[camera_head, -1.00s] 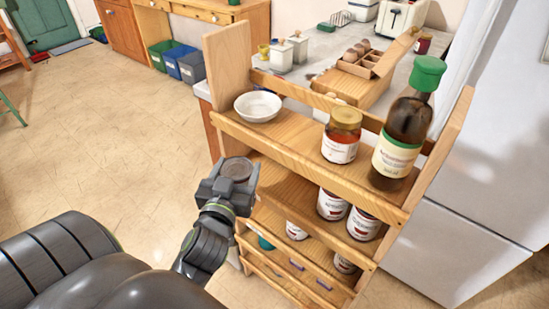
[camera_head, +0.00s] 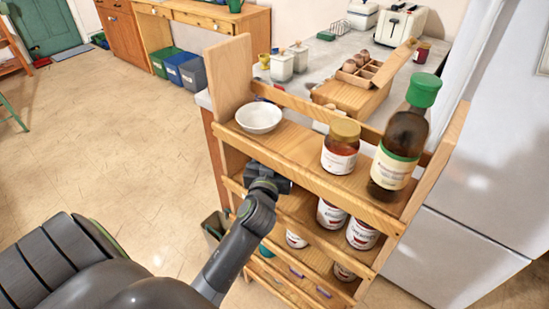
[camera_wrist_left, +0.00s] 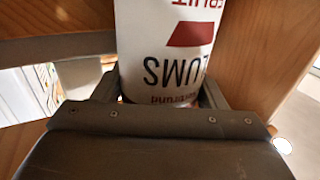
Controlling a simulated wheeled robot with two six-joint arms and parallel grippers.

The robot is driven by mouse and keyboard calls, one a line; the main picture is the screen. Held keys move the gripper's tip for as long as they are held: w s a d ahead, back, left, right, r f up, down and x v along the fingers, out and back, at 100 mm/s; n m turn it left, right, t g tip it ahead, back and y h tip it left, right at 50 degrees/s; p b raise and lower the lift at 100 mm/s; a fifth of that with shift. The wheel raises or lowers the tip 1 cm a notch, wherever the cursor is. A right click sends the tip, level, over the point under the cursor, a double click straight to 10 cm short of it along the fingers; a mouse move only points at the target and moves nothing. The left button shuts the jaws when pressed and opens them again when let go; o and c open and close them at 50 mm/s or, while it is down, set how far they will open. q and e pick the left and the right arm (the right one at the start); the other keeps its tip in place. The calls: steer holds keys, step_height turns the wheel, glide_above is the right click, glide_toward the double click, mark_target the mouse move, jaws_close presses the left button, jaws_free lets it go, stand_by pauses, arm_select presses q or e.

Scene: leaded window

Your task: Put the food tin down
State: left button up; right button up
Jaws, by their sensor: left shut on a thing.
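The food tin (camera_wrist_left: 172,55) has a white label with a red patch and upside-down lettering reading "LUMS". It fills the middle of the left wrist view between the fingers. My left gripper (camera_head: 268,178) is shut on it, at the left part of the wooden rack's middle shelf, below the top shelf. In the head view the tin is hidden by the gripper and rack. I cannot tell whether its base touches the shelf. My right gripper is not in view.
On the wooden rack (camera_head: 285,148), the top shelf holds a white bowl (camera_head: 259,117), a jar (camera_head: 340,148) and a dark bottle (camera_head: 401,140). Two similar tins (camera_head: 362,231) stand right on the middle shelf. More tins (camera_head: 296,239) stand on the lower shelf. A fridge is at right.

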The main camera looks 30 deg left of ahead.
arm_select(q)
steer(key=shift+f, duration=0.6)
steer(key=o, duration=1)
steer(key=shift+f, duration=0.2)
steer(key=o, duration=0.4)
steer(key=shift+o, duration=0.2)
steer(key=shift+r, duration=0.1)
